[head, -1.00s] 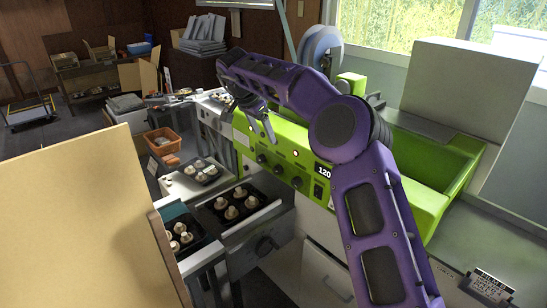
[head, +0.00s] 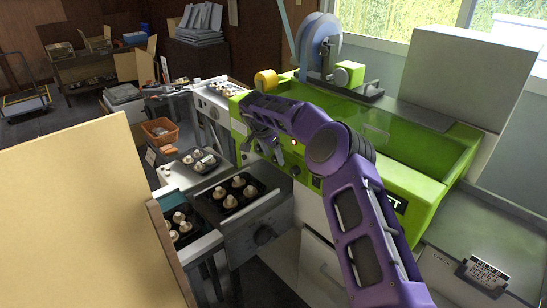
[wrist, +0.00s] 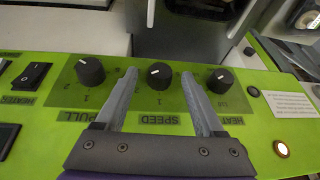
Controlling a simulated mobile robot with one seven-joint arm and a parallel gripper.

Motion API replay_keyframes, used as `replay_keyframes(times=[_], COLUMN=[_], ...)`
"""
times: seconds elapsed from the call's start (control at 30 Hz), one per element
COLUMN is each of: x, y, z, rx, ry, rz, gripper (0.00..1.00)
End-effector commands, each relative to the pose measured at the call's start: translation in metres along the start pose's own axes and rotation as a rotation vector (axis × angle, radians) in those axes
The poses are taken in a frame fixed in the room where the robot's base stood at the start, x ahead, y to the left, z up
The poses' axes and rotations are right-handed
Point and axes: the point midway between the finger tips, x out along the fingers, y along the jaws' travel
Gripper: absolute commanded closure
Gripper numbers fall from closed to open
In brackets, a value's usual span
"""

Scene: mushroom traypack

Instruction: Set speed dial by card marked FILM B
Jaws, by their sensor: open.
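The speed dial (wrist: 159,76) is a black knob on the green panel, above the SPEED label (wrist: 159,119) in the wrist view. Its white mark is on its upper part; I cannot tell the exact setting. My gripper (wrist: 160,72) is open, with one finger on each side of this dial and gaps between. In the head view my gripper (head: 265,148) is at the front of the green machine (head: 425,185), and the arm hides part of the panel. A small black-and-white card (head: 483,272) stands at the lower right; its writing is too small to read surely.
The pull knob (wrist: 90,71) and heat knob (wrist: 220,81) flank the speed dial closely. A black rocker switch (wrist: 31,75) is at left, a lit button (wrist: 281,149) at right. Black mushroom trays (head: 232,203) lie left of the machine. A tan board (head: 80,200) fills the left foreground.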

Motion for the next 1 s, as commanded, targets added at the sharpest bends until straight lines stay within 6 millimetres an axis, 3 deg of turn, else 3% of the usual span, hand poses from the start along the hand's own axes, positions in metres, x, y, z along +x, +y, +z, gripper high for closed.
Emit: replay_keyframes(times=[0.13,0.43,0.8,0.83,1.0], x=[0.0102,0.0119,0.0117,0.0117,0.0116], y=[-0.0002,-0.0003,-0.0003,-0.0003,-0.0002], z=[0.0006,0.0004,0.0004,0.0004,0.0004], rx=[-0.001,-0.002,-0.001,-0.001,-0.001], ry=[0.000,0.000,0.000,0.000,0.000], rz=[0.000,-0.001,-0.001,-0.001,-0.002], gripper=[0.30,0.30,0.96,1.00,1.00])
